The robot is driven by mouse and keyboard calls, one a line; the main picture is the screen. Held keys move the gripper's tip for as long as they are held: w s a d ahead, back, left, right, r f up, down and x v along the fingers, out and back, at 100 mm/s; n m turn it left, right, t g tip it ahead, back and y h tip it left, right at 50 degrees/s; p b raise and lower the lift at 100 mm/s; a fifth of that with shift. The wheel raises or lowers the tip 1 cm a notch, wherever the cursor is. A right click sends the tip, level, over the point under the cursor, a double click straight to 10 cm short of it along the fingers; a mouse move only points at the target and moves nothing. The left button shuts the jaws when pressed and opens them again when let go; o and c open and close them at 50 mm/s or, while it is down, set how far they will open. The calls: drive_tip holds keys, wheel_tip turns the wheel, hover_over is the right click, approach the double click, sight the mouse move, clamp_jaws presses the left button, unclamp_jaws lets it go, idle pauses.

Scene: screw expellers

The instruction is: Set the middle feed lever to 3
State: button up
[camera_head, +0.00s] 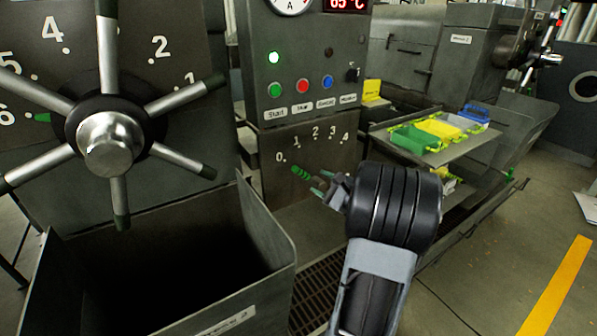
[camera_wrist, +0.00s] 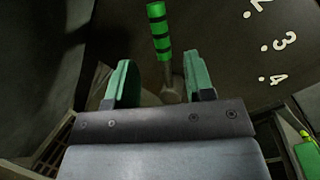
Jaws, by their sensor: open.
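The middle feed lever has a green grip with black bands (camera_head: 302,173), below the 0 and 1 marks of the scale (camera_head: 315,137) on the grey panel. In the wrist view the lever's grip (camera_wrist: 159,32) points up, left of the visible 2, 3 and 4. Its grey shaft runs down between my fingers as seen there. The exact mark it points at is hard to tell. My gripper (camera_head: 323,183) is open, with its green-padded fingers just right of the grip. The wrist view shows its fingers (camera_wrist: 160,80) on either side of the shaft; contact is not visible.
A large spoked handwheel (camera_head: 107,143) with its own numbers stands at the left, above an open metal bin (camera_head: 268,240). Buttons (camera_head: 302,86) sit above the scale. A shelf (camera_head: 475,150) with green, yellow and blue bins is at the right.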

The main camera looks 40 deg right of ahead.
sight(303, 174)
drive_tip(key=x, duration=0.8)
drive_tip(key=shift+w+p, duration=0.35)
drive_tip(key=shift+p, duration=0.05)
drive_tip(key=shift+c, duration=0.2)
clamp_jaws()
